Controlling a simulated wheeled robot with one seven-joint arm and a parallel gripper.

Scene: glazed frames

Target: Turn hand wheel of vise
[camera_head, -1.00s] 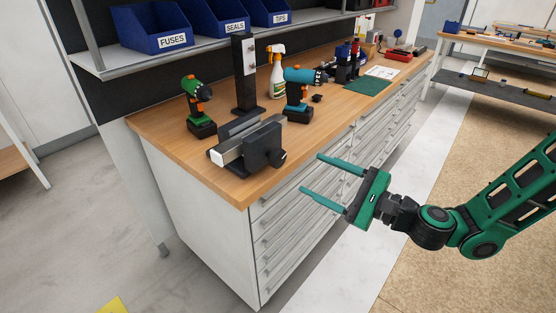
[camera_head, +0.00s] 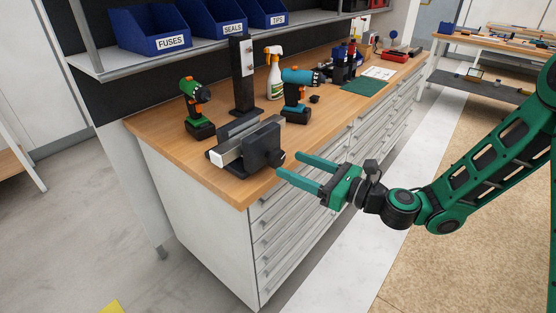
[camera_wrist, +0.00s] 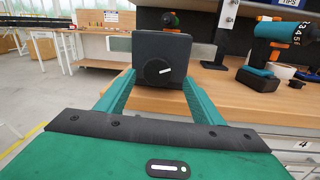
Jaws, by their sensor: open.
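The vise (camera_head: 248,148) is a dark grey block with a light metal bar, sitting at the near front corner of the wooden workbench (camera_head: 217,188). Its hand wheel (camera_head: 277,158) is a small black round knob on the side facing my arm. In the wrist view the hand wheel (camera_wrist: 158,71) shows a white mark tilted slightly up to the right. My gripper (camera_head: 289,165) is open and empty, its two green fingers pointing at the hand wheel. In the wrist view the fingers stand to the left and right of the wheel, and I cannot tell whether they touch it.
A green drill (camera_head: 196,108), a black post (camera_head: 242,75), a spray bottle (camera_head: 274,75) and a teal drill (camera_head: 297,95) stand behind the vise. Blue bins (camera_head: 150,28) sit on the shelf above. The floor beside the drawers is clear.

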